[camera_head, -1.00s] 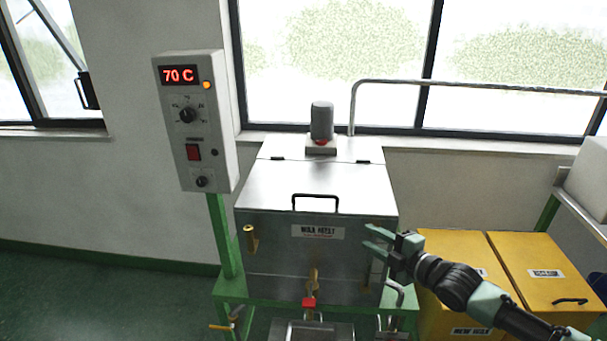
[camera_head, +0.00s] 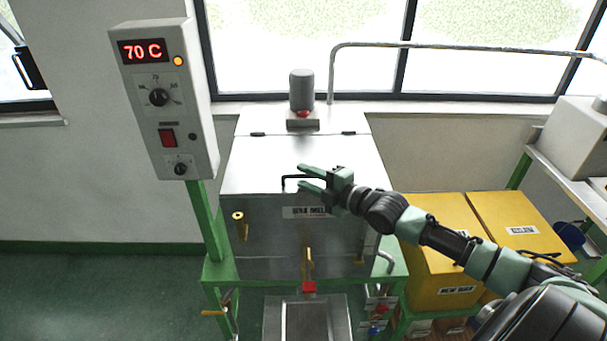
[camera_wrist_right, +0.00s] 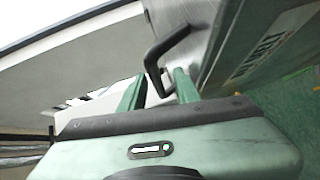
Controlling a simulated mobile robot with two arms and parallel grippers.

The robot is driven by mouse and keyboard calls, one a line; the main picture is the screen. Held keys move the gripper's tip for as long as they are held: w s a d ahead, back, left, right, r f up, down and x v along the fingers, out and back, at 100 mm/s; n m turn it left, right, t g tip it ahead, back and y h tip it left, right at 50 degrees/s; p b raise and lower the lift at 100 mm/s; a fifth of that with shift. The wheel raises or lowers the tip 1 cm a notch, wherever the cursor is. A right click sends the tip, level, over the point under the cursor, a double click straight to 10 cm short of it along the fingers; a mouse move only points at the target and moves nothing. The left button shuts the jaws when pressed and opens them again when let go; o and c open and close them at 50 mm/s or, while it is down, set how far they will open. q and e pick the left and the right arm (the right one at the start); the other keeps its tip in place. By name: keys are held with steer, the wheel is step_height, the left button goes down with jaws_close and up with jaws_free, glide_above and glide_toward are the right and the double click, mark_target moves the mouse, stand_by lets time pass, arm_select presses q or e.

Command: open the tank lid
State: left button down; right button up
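The steel wax tank (camera_head: 270,235) stands on a green frame. Its lid (camera_head: 345,155) lies flat and closed, with hinges at the back. The black lid handle (camera_head: 286,181) is at the lid's front edge. It also shows in the right wrist view (camera_wrist_right: 160,50). My right gripper (camera_head: 302,178) is open at the handle, its two green fingers pointing left. In the right wrist view, the handle reaches down between the open fingers (camera_wrist_right: 160,90); I cannot tell whether they touch it. My left gripper is not in view.
A control box (camera_head: 165,100) reading 70 C stands at the left. A grey motor (camera_head: 302,90) sits behind the lid, near a metal rail (camera_head: 450,46). Yellow bins (camera_head: 440,270) stand to the right, below my right arm. A steel tray (camera_head: 307,318) is in front.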

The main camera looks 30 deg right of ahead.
steer(key=shift+w+r, duration=0.1)
steer(key=shift+w, duration=0.2)
steer(key=shift+w+a, duration=0.1)
steer(key=shift+a, duration=0.05)
steer(key=shift+c, duration=0.6)
jaws_close()
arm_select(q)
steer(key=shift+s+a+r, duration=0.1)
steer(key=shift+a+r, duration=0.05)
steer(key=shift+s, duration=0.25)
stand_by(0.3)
